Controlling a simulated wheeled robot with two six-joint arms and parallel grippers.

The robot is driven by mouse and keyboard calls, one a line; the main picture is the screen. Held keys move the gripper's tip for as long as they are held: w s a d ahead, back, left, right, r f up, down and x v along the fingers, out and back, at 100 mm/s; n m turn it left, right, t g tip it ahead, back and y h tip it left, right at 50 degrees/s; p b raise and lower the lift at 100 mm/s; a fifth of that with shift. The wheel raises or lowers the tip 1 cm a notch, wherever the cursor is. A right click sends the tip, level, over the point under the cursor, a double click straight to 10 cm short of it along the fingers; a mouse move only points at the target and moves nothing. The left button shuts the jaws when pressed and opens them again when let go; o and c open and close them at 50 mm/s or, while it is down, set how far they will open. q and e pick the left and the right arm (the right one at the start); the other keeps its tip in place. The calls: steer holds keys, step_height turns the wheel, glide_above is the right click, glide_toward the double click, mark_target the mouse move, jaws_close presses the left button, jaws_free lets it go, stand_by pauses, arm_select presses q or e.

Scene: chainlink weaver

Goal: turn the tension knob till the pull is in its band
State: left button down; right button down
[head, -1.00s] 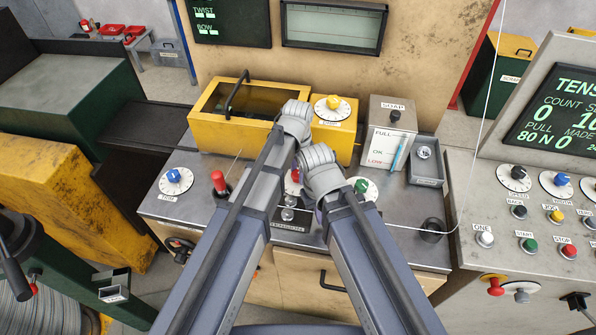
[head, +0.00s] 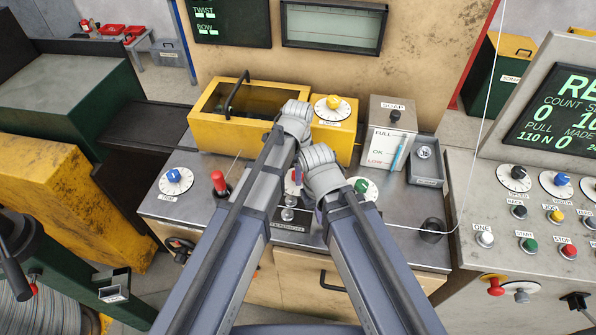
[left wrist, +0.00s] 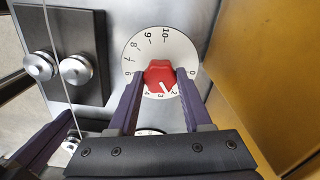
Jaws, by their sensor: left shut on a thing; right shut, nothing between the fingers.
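The tension knob is red (left wrist: 158,76) on a white numbered dial (left wrist: 130,52) in the left wrist view. Its white pointer mark lies near 2 to 3. My left gripper (left wrist: 159,79) has one finger on each side of the knob and is shut on it. In the head view only a bit of the red knob (head: 297,176) shows between my arms. My right gripper (head: 319,206) is shut and empty just right of the knob; its fingertips are mostly hidden. The screen (head: 556,112) at the right reads PULL 110 N; its heading is cut off after "RE".
Close by stand a yellow box (head: 222,137), a yellow knob (head: 333,102), a soap box (head: 385,155), a green knob (head: 360,186), a red-topped lever (head: 218,182) and a blue knob (head: 173,175). Two silver posts (left wrist: 76,70) stand left of the dial in the left wrist view, with a wire before them.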

arm_select(q)
steer(key=shift+c, duration=1.7)
jaws_free()
steer(key=shift+r, duration=0.15)
arm_select(e)
steer(key=shift+r, duration=0.15)
arm_select(q)
step_height(320, 180, up, 8)
steer(key=p, duration=0.8)
steer(key=shift+f, duration=0.2)
arm_select(e)
step_height(320, 180, up, 8)
steer(key=shift+f, duration=0.25)
arm_select(q)
steer(key=shift+f, duration=0.1)
